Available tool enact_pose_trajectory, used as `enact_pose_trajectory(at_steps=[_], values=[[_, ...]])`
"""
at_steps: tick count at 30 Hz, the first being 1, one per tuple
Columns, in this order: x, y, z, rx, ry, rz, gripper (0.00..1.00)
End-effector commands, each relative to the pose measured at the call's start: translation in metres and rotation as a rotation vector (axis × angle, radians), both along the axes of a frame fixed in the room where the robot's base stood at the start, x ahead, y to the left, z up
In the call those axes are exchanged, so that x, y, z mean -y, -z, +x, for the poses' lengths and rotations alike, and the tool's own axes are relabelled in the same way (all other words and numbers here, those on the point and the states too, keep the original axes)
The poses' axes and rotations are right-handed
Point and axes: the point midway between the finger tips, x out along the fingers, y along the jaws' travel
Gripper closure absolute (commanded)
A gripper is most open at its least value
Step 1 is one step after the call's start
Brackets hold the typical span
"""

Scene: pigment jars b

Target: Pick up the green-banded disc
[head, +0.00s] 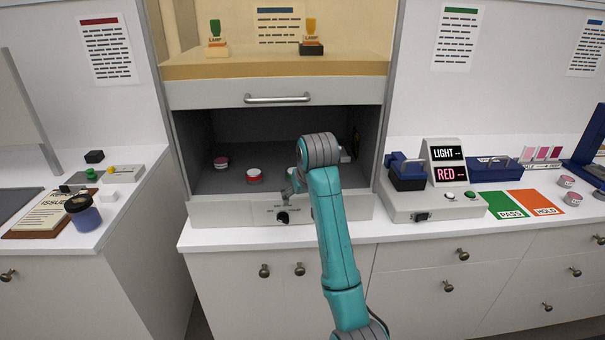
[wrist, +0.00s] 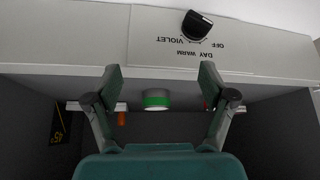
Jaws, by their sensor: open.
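The green-banded disc (wrist: 157,99) shows in the wrist view, with a pale face and a green rim. It lies at the middle of the picture, between and beyond my gripper's two fingers. My gripper (wrist: 160,72) is open, one finger on each side, and nothing is held. In the head view my gripper (head: 291,190) is partly seen at the front of the open booth (head: 225,130). I cannot make out the green-banded disc there; my arm covers part of the booth.
A red-banded disc (head: 254,176) and a dark pink one (head: 221,162) sit in the booth, left of my arm. A knob (head: 283,217) is on the booth's front panel, and the raised front (head: 277,98) hangs above. A light box (head: 446,164) stands right.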

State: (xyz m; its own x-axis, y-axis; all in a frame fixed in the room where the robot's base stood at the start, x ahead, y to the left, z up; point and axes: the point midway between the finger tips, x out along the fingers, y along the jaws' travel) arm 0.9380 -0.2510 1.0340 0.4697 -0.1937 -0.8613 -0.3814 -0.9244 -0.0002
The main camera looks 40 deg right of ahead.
Motion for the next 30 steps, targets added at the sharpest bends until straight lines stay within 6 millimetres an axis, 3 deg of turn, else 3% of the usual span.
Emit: enact_pose_trajectory(at_steps=[7,18,30], values=[[0.008,-0.014,0.009,-0.013,0.007,0.006,0.18],[0.030,-0.014,0.061,-0.013,0.007,0.006,0.18],[0.042,-0.014,0.090,-0.012,0.007,0.005,0.18]])
